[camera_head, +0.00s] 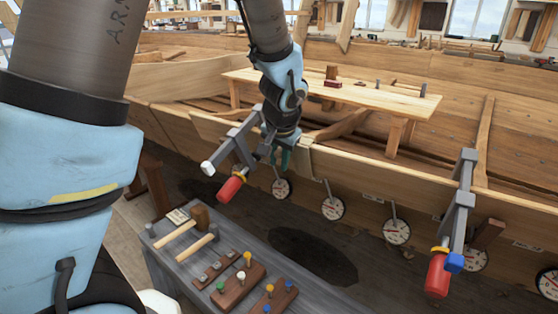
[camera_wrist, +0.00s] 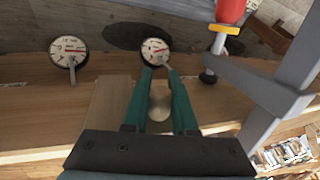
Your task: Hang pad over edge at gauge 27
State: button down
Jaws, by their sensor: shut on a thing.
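My gripper (camera_head: 283,158) has teal fingers and is at the hull's top edge, just right of the left clamp. In the wrist view, my gripper (camera_wrist: 159,72) is shut, with a pale rounded piece (camera_wrist: 159,105) between its fingers. A light tan pad (camera_wrist: 110,100) shows beside the fingers at the plank edge; it also shows in the head view (camera_head: 305,155). The fingers hide where the two join and whether the pad rests on the edge. Round gauges (camera_head: 332,208) line the planking below. One gauge (camera_wrist: 155,50) lies just beyond my fingertips. Their numbers are unreadable.
A red-handled clamp (camera_head: 230,188) sits close left of my gripper. Another red-handled clamp (camera_head: 437,275) grips the edge farther right. The edge between my gripper and that clamp looks clear. A grey bench (camera_head: 190,280) with mallets and pegged blocks stands in front.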

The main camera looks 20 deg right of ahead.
jog(key=shift+f, duration=0.15)
jog(key=c, duration=0.6)
grip_release()
jog(key=shift+c, duration=0.2)
jog(key=b+v, duration=0.1)
jog(key=v, duration=1)
jog(key=shift+b, duration=0.3)
jog(key=shift+w, duration=0.1)
